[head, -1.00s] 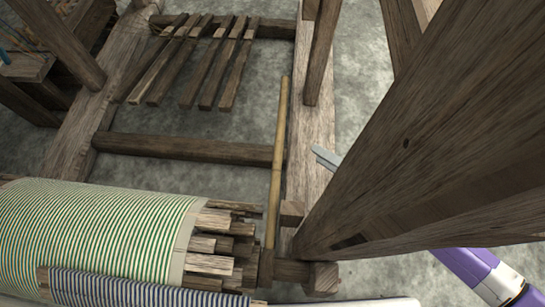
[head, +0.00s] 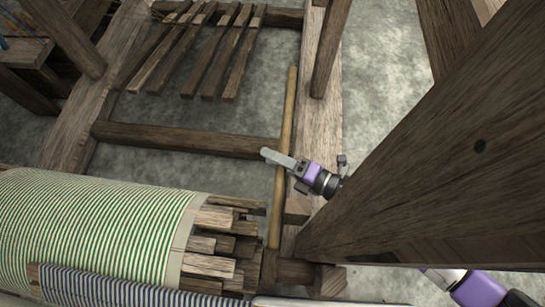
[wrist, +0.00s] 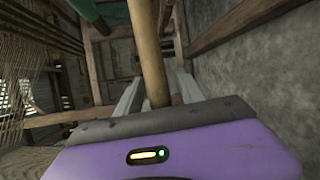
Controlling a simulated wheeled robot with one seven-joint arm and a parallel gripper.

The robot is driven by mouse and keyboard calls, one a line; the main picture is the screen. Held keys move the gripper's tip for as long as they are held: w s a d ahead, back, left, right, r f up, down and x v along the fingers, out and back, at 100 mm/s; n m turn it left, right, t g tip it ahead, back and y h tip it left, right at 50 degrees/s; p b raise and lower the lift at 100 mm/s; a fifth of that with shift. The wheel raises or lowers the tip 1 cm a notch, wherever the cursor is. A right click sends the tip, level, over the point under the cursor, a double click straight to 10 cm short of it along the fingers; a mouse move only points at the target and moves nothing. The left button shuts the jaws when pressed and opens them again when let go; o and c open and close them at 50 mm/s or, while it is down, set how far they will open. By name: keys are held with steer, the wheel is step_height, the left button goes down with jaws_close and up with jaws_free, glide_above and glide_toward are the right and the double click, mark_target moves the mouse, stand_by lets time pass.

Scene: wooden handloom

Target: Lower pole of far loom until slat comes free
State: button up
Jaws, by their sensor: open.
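The tan pole (head: 285,125) stands beside the striped cloth roller, its lower end by the roller's wooden end. In the wrist view the pole (wrist: 148,50) runs between the two spread fingers (wrist: 158,88). The jaws are open around the pole and not closed on it. Several wooden slats (head: 212,245) stick out at the roller's right end; I cannot tell which one the pole holds.
A thick dark post (head: 430,160) stands close on the right, in front of my arm. The green-striped cloth roller (head: 90,230) fills the lower left. Several treadles (head: 205,50) lie behind a dark crossbar (head: 190,139). Grey floor shows between the beams.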

steer(key=shift+w+a, duration=0.1)
steer(key=shift+a, duration=0.1)
jaws_close()
steer(key=shift+f, duration=0.1)
stand_by(1.3)
